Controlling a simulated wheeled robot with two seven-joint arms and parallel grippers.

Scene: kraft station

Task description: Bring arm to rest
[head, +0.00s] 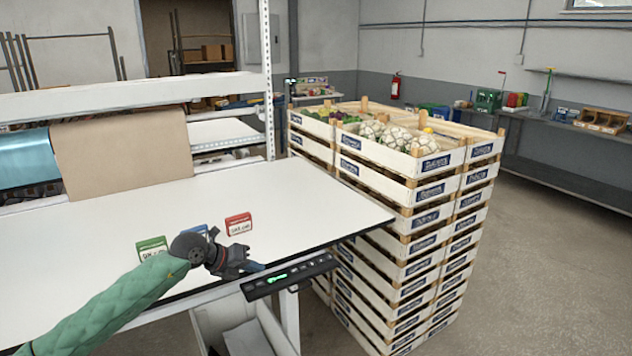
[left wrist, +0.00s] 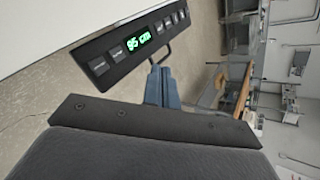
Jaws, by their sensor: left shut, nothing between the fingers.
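My left arm comes in from the left in a green padded sleeve. My left gripper (head: 254,267) is over the front edge of the white table (head: 300,195), close to the black control panel. In the left wrist view the blue fingertips (left wrist: 162,88) are shut together with nothing between them. The panel (left wrist: 135,45) shows green digits just beyond the fingers; I cannot tell whether they touch it. My right gripper is in neither view.
Green (head: 150,247), blue and red (head: 238,224) cards stand on the table by the gripper; the blue one is partly hidden. The control panel (head: 290,277) hangs at the table's front edge. Stacked crates (head: 420,220) stand to the right. Open floor (head: 540,270) lies beyond them.

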